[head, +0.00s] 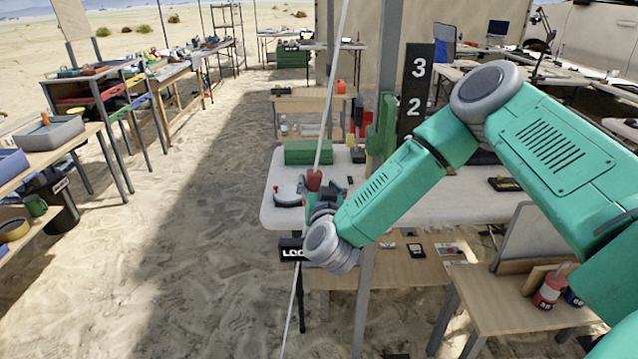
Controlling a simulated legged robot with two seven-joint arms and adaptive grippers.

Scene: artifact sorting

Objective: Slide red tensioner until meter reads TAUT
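A pale rope (328,105) runs steeply from the top of the picture down past the table's front edge. The red tensioner (314,179) sits on this rope, just above the table's front part. My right gripper (319,195) is right at the tensioner's lower end, with its fingers pointing up toward it. The fingers are small and partly hidden by the wrist, so I cannot tell whether they grip the tensioner. A black meter (291,250) hangs lower on the rope; its visible letters read "LOO", and the rest is hidden behind my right wrist. My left gripper is not in view.
A metal post (365,290) stands close to my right wrist. A black board with numbers (416,85) rises behind my forearm. Open sand lies to the left.

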